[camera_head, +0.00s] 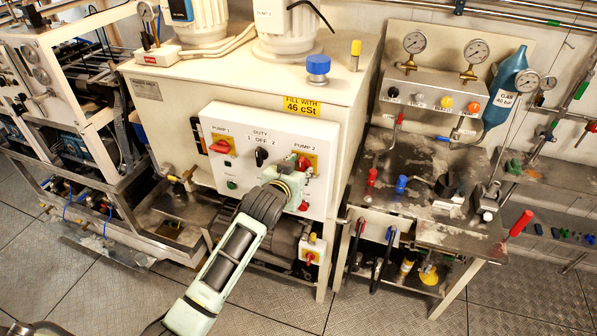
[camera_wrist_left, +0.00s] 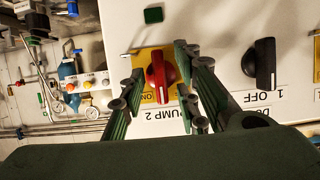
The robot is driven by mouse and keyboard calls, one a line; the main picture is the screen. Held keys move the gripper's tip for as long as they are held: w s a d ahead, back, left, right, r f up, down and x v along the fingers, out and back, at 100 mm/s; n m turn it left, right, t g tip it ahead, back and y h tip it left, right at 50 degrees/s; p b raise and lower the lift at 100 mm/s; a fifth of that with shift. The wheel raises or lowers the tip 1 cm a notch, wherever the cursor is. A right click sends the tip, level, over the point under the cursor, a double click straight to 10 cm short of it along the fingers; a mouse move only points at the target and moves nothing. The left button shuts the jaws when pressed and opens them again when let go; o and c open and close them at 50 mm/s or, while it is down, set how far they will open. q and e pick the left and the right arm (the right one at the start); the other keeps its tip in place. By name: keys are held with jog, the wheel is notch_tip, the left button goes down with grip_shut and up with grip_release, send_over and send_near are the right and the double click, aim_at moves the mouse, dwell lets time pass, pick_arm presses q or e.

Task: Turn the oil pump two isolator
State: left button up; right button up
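In the head view the red knob (camera_head: 303,162) is partly hidden behind my left gripper (camera_head: 294,170). In the left wrist view the picture is upside down, and the knob (camera_wrist_left: 159,72) sits between the spread fingers of my left gripper (camera_wrist_left: 159,84). My right gripper is not in view.
A black duty selector (camera_head: 262,156) and the red pump 1 isolator (camera_head: 220,147) sit left of the gripper on the same panel. A lower red switch (camera_head: 309,258) is below. A metal bench (camera_head: 415,165) with valves and gauges stands to the right.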

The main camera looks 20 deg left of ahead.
pick_arm(q)
jog(key=shift+s, duration=0.1)
jog(key=v, duration=1.1)
jog(key=shift+s+r, duration=0.25)
jog(key=shift+s, duration=0.1)
